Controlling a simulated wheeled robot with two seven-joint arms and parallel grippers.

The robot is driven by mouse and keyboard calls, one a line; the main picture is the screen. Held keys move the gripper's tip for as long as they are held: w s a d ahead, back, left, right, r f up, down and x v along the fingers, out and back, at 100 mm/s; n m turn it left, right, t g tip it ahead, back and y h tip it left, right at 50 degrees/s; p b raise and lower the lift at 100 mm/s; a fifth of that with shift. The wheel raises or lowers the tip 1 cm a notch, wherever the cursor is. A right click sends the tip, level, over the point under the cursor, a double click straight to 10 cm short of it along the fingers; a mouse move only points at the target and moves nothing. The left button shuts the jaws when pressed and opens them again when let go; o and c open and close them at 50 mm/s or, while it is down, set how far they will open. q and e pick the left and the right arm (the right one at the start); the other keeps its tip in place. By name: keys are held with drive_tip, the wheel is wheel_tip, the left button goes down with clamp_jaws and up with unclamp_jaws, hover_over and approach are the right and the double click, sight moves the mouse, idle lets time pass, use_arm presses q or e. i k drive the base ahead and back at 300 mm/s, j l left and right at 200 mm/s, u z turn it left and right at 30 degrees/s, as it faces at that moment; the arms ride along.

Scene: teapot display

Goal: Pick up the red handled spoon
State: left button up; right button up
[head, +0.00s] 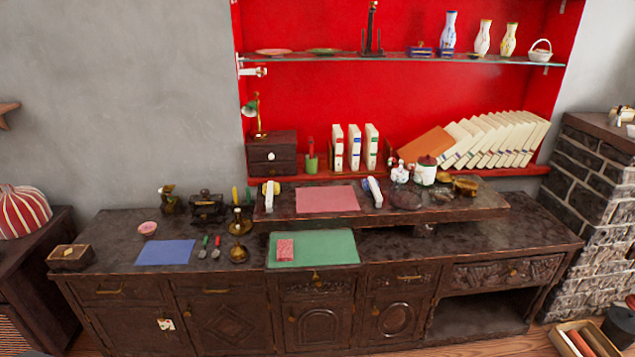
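The red handled spoon (217,241) lies on the dark wooden cabinet top (110,245), left of centre in the head view. Its red handle points to the back and its metal bowl faces the front. A similar spoon with a green handle (205,241) lies close beside it on the left, apart from it. Neither of my grippers is in view.
A blue mat (167,252) lies left of the spoons. A brass candle holder (239,226) and another brass piece (238,254) stand close on the right. A green mat (325,247) bears a small red patterned item (285,249). A raised shelf (440,208) stands behind.

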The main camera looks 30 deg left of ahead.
sight(216, 253)
drive_tip(key=u, duration=1.55)
drive_tip(key=i+j, duration=0.35)
drive_tip(key=j, duration=0.25)
drive_tip(key=i+j+z, duration=0.1)
drive_tip(key=j+z, duration=0.25)
drive_tip(key=i+j+z, duration=0.15)
drive_tip(key=z, duration=0.2)
drive_tip(key=j+z, duration=0.35)
drive_tip(key=z, duration=0.5)
